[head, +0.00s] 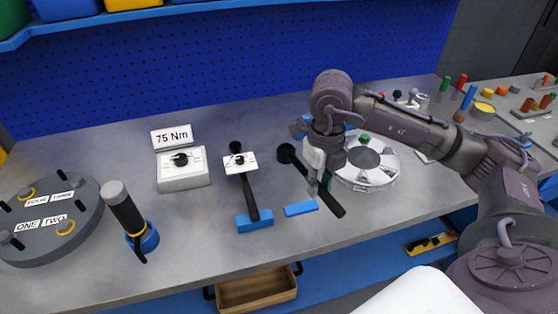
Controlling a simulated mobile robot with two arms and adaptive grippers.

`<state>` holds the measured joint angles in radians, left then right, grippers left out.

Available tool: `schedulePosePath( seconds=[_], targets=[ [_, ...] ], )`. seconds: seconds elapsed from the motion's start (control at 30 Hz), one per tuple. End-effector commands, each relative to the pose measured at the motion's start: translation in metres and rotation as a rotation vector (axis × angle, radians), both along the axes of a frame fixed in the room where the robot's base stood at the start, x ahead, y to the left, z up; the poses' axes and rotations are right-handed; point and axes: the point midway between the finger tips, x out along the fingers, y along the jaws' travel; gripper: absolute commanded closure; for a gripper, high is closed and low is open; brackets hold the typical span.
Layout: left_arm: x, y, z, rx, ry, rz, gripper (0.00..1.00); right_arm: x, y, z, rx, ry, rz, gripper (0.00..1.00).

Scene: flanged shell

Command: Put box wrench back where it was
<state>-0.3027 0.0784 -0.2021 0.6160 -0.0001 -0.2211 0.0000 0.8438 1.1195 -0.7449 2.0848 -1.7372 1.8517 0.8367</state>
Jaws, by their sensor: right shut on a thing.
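The black box wrench (333,206) slants across the middle of the bench. Its round head (286,153) points to the back left and its handle end to the front right. My right gripper (318,182) is shut on its handle between the two ends, hiding part of it. I cannot tell whether the wrench touches the bench. A bare blue rest (301,209) lies left of the handle end. My left gripper is not in view.
Left of the wrench, another black tool (249,195) with a white plate lies on a blue block (254,221). A silver flanged shell (370,172) stands right behind my gripper. A dial box (183,169), a dark upright cylinder (124,208) and a grey disc (45,235) stand left.

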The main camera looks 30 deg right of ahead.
Motion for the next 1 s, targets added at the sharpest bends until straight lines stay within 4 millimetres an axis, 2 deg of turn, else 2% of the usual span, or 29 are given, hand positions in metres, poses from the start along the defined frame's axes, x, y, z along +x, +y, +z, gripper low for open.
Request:
schedulePosePath(
  seconds=[0.1,0.23,0.37,0.6,0.7,0.83,1.0],
  targets=[
    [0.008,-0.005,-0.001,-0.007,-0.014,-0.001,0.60,0.000,-0.007,0.001,-0.005,0.001,-0.148,1.00],
    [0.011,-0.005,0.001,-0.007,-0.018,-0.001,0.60,0.007,-0.009,-0.001,-0.005,0.004,-0.216,1.00],
    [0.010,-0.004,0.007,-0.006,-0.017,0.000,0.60,0.029,-0.009,-0.014,-0.004,0.006,-0.224,1.00],
    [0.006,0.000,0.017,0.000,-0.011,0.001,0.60,0.084,-0.011,-0.046,-0.003,0.004,-0.222,1.00],
    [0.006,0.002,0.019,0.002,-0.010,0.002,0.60,0.101,-0.012,-0.057,-0.004,0.004,-0.220,1.00],
    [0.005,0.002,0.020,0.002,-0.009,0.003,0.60,0.114,-0.013,-0.066,-0.006,0.003,-0.219,1.00],
    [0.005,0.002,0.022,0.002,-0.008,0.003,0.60,0.117,-0.014,-0.074,-0.007,0.004,-0.217,1.00]
  ],
)
